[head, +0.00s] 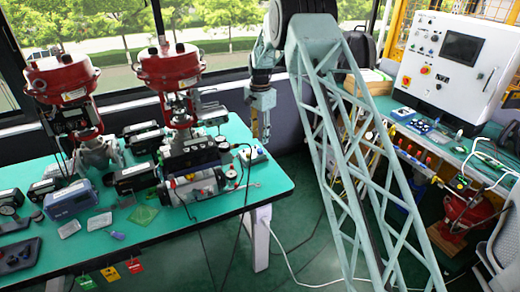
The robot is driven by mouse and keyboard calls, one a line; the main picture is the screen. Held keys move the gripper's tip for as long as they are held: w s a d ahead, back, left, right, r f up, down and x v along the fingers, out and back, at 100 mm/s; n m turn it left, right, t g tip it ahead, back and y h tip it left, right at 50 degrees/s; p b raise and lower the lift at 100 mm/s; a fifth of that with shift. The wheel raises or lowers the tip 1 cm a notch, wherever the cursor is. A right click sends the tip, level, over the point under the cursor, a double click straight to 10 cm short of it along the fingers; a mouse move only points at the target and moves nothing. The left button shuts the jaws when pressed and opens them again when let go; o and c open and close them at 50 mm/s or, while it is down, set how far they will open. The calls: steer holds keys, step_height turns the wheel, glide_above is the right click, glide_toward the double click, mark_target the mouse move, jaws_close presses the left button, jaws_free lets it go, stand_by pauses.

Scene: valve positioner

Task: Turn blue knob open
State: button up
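My gripper (261,137) hangs pointing down at the right end of the green left bench (262,187). It is small in the head view, and I cannot tell whether its fingers are open or shut. A small white and blue fitting (254,155) lies at the bench's right edge, just below and left of the gripper. I cannot make out a knob on it. Small blue parts (422,126) also sit on the right bench, apart from the gripper. I cannot tell which blue part is the knob or how it is turned.
Two red valve actuators (170,66) (62,78) stand on the left bench among several positioners. A white control cabinet (455,62) stands at the back right. A black cable (243,205) hangs over the bench front. Dark green floor lies between the benches.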

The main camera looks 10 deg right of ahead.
mark_target(260, 150)
steer(key=shift+f+b, duration=0.4)
steer(key=shift+f, duration=3)
steer(key=c, duration=0.9)
steer(key=shift+o, duration=0.2)
